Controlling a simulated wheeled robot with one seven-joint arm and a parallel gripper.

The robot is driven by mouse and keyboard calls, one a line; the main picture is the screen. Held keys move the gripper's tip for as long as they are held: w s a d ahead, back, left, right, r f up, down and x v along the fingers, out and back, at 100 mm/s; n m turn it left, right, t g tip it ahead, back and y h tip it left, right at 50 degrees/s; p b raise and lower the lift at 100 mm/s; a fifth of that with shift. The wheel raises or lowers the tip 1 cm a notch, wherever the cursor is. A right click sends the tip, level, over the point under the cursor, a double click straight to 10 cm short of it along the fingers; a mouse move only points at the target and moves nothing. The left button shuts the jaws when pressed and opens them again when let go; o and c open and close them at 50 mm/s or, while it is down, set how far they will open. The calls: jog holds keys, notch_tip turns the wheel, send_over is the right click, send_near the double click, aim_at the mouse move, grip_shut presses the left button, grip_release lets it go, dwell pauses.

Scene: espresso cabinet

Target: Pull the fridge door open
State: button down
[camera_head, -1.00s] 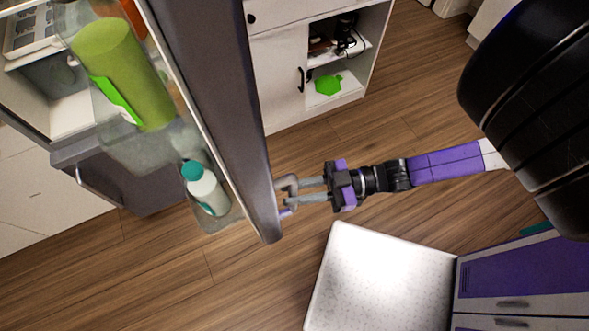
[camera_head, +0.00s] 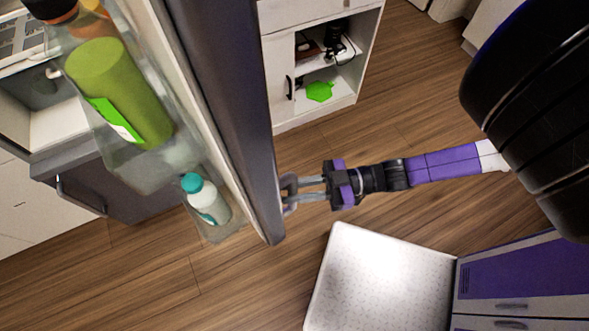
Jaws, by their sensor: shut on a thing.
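The fridge door (camera_head: 232,110) stands open, seen edge-on as a dark grey panel running from the top to the middle of the head view. Its inner side faces left, with clear shelves holding a green container (camera_head: 118,92) and a white bottle with a teal cap (camera_head: 205,197). My gripper (camera_head: 292,190) is at the door's outer face near its lower end, its fingers shut on the grey door handle (camera_head: 288,183). The handle is small in view and partly hidden by the fingers.
A white cabinet with open shelves (camera_head: 330,72) stands behind the door at the top. A grey drawer unit (camera_head: 110,185) is at left. My white base top is at bottom centre. Wooden floor (camera_head: 200,275) is clear below the door.

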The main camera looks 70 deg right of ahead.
jog(key=c, duration=1.3)
grip_release()
jog(key=shift+w+d, duration=0.15)
jog(key=b+v, duration=0.2)
jog(key=v, duration=0.5)
jog(key=shift+s+d, duration=0.2)
jog(key=shift+s, duration=0.15)
jog(key=w+a+r+m+g+h, duration=0.1)
jog(key=a+r+m+h, duration=0.4)
jog(key=a+r+h, duration=0.3)
notch_tip(320, 180, up, 3)
jog(key=a, duration=0.3)
jog(key=shift+w+f+m, duration=0.25)
jog(key=shift+m, duration=0.05)
